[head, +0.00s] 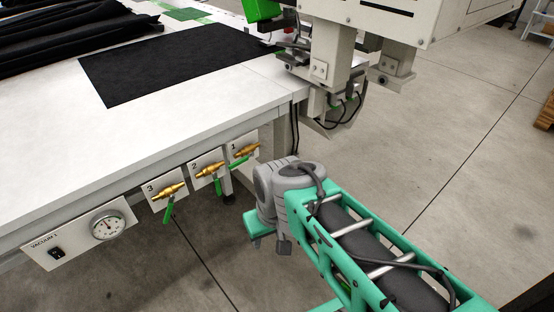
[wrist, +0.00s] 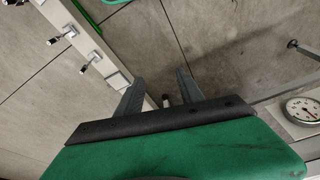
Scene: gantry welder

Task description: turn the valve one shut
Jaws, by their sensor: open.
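Valve one (head: 245,150) is a brass fitting with a green lever, on a white plate marked 1 at the table's side. Its lever lies roughly along the brass body in the head view. My gripper (wrist: 160,78) shows in the wrist view with its two grey fingers apart and nothing clearly held between them. In the head view my arm's grey wrist is just right of and below valve one, and the fingers cannot be made out. I cannot identify valve one in the wrist view.
Valve two (head: 209,170) and valve three (head: 170,190) sit to the left, their green levers hanging down across their bodies. A vacuum panel with a gauge (head: 108,226) is further left. The welder head (head: 333,60) stands above right. Open floor (head: 450,150) lies right.

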